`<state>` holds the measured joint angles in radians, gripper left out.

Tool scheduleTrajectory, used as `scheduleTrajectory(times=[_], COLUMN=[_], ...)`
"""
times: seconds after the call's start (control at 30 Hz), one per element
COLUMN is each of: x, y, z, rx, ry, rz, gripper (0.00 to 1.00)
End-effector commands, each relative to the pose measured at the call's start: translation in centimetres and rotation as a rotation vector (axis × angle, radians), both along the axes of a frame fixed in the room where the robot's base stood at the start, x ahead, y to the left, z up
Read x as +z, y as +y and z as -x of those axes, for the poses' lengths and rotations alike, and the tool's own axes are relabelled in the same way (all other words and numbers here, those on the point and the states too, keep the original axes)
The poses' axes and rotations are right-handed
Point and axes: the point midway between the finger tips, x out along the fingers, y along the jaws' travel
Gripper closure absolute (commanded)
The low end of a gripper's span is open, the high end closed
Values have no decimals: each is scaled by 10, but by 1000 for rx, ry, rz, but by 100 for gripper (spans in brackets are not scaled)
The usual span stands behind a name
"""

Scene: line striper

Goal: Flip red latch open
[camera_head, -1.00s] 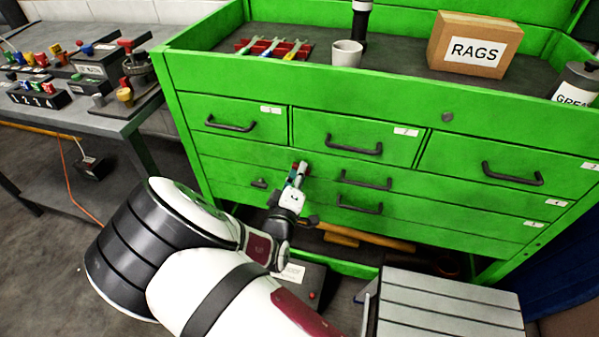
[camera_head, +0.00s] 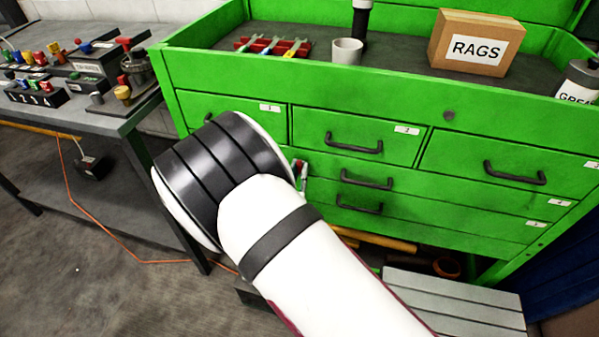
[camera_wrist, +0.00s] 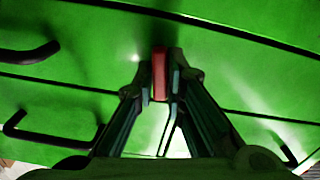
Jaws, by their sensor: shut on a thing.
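The red latch (camera_wrist: 159,75) is a small red upright piece in the wrist view, against the green chest front. My gripper (camera_wrist: 163,80) has its two fingertips closed on either side of it. In the head view only a small part of my gripper (camera_head: 301,172) shows beside my white and black arm, close to the drawer fronts. My arm hides the rest of the gripper, and I cannot make out the latch clearly there.
The green tool chest (camera_head: 340,90) has drawers with black handles (camera_head: 353,143). On its top are a box marked RAGS (camera_head: 475,44), a grey cup (camera_head: 347,51) and a red rack (camera_head: 272,47). A grey step (camera_head: 450,300) stands at lower right; a workbench (camera_head: 110,120) is at left.

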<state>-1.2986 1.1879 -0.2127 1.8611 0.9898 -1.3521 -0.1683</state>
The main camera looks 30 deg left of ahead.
Motion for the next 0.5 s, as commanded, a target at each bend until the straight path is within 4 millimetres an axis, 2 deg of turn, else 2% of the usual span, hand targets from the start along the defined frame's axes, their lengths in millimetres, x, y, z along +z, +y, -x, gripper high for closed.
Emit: scheduleTrajectory(times=[0.2, 0.5], x=[-2, -2], y=[0, 0], z=[0, 0], rx=[0, 0], ry=[32, 51], rz=[-117, -194], gripper=[100, 100])
